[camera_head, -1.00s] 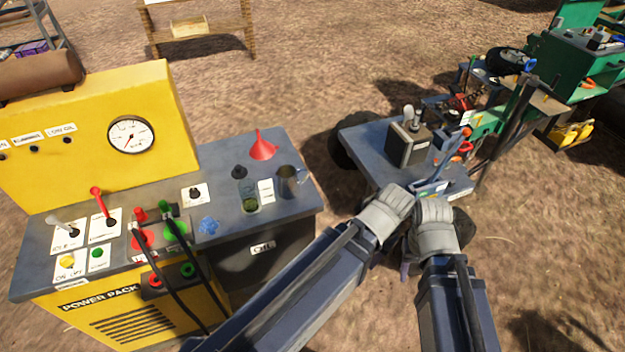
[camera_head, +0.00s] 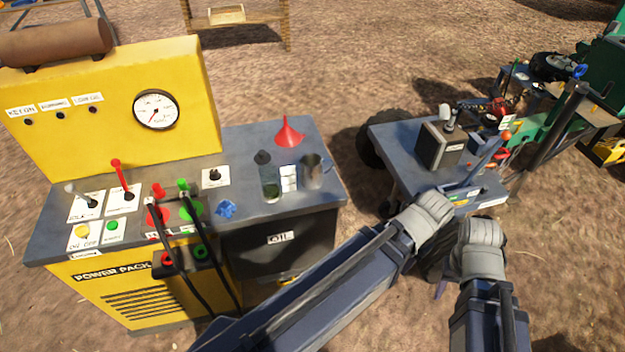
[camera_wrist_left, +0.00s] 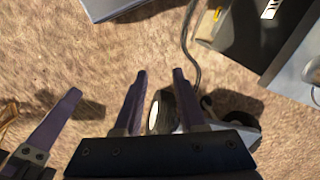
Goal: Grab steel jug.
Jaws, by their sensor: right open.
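The steel jug (camera_head: 312,172) stands upright on the right part of the grey bench top, beside a glass jar and a white label. A grey metal shape at the right edge of the left wrist view (camera_wrist_left: 313,72) is probably the jug. My left gripper (camera_wrist_left: 160,72) has its two purple fingers apart with nothing between them. In the head view it is at the arm's end, right of the jug and clear of the bench. My right gripper (camera_head: 476,250) is open, further right and lower; its fingers are mostly hidden behind the wrist.
The yellow power pack (camera_head: 110,110) with levers and hoses stands left of the jug. A red funnel (camera_head: 288,134) is behind the jug, a glass jar (camera_head: 270,178) to its left. A grey cart (camera_head: 395,140) with a metal box stands right. Bare ground lies between bench and cart.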

